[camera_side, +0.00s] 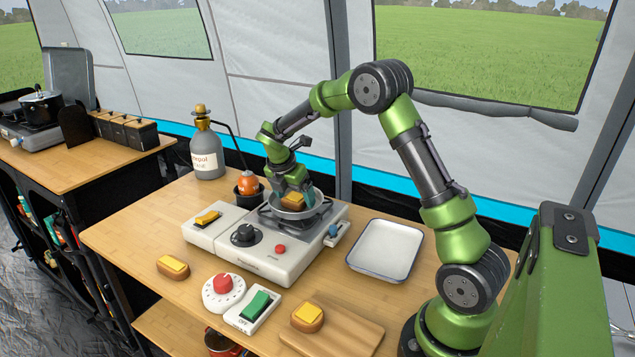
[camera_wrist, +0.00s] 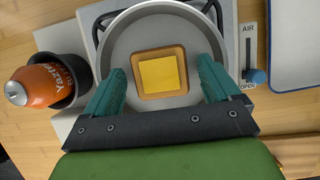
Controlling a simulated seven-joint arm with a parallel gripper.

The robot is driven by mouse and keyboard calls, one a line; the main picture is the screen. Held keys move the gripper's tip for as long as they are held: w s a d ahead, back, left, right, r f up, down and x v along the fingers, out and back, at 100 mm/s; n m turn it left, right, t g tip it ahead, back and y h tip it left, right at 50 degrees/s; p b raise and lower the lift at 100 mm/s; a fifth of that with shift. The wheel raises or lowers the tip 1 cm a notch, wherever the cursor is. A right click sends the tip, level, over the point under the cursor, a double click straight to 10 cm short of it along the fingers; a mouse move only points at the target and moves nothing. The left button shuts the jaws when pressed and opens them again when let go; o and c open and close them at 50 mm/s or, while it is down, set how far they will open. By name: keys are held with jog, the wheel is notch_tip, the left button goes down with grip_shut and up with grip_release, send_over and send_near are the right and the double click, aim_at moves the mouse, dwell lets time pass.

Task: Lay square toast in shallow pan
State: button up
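The square toast, brown with a yellow top (camera_side: 294,198), lies flat inside the shallow grey pan (camera_side: 290,214) on the stove. In the wrist view the toast (camera_wrist: 159,73) sits near the middle of the pan (camera_wrist: 118,45), its edges showing all round. My gripper (camera_side: 297,188) is low over the pan. In the wrist view my gripper (camera_wrist: 162,68) is open, one teal finger on each side of the toast, with gaps between fingers and toast. The fingers reach inside the pan rim. Whether their tips touch the pan floor is unclear.
The white stove (camera_side: 275,258) has knobs in front. A dark cup with an orange canister (camera_side: 248,183) stands close left of the pan. An empty white tray (camera_side: 385,250) lies right. Yellow-topped bread pieces lie on the table (camera_side: 172,267) and the board (camera_side: 307,317). A bottle (camera_side: 207,155) stands behind.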

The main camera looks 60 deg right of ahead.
jog(key=s+a+r+m+t+y, duration=0.1)
jog(key=s+a+r+m, duration=0.1)
jog(key=a+r, duration=0.45)
jog(key=s+a+r+m+t, duration=0.1)
jog(key=s+a+r+m, duration=0.25)
jog(key=r, duration=0.55)
jog(key=s+a+m+t+y, duration=0.5)
jog(key=s+a+m, duration=0.8)
jog(key=s+m, duration=0.3)
jog(key=shift+a+r+m, duration=0.1)
jog(key=shift+m, duration=0.15)
